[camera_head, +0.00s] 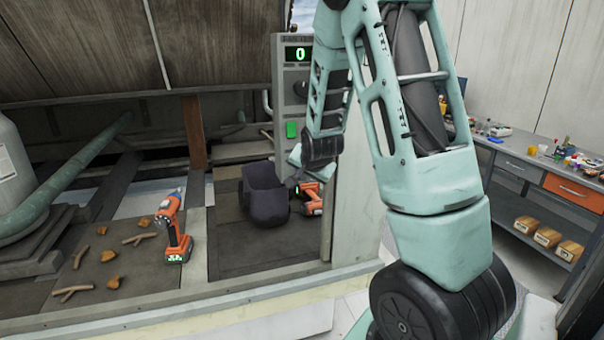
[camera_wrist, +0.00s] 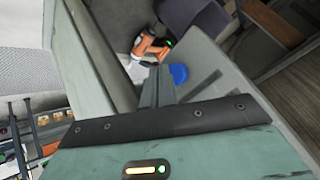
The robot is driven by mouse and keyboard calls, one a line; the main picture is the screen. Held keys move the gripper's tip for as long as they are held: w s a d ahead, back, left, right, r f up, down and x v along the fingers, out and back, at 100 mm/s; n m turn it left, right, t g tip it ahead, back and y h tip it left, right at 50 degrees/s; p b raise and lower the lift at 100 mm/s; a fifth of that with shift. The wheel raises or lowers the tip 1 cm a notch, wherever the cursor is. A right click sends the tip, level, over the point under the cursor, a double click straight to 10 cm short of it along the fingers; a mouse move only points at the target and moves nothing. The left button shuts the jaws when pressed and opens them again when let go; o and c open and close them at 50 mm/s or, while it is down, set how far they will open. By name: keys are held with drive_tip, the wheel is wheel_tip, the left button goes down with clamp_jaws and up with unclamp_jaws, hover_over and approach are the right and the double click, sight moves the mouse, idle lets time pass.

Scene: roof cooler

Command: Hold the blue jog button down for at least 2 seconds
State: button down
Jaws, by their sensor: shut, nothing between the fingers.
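The blue jog button (camera_wrist: 179,74) shows in the wrist view as a round blue cap on a pale grey surface. My gripper (camera_wrist: 162,72) is shut and empty, its fingertips just left of the button in that view. I cannot tell whether they touch it. In the head view the tall grey control panel (camera_head: 283,85) has a display (camera_head: 297,54) reading 0 and a lit green button (camera_head: 291,129). The blue button cannot be made out there; my arm covers part of that area.
Another orange drill (camera_head: 174,232) stands left, near scattered sticks and brown lumps. A workbench (camera_head: 535,160) with clutter is at right. A grey-white post (camera_head: 352,205) stands beside my arm.

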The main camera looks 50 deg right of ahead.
drive_tip(key=shift+w+d, duration=0.1)
drive_tip(key=shift+w+d, duration=0.1)
drive_tip(key=shift+w, duration=0.15)
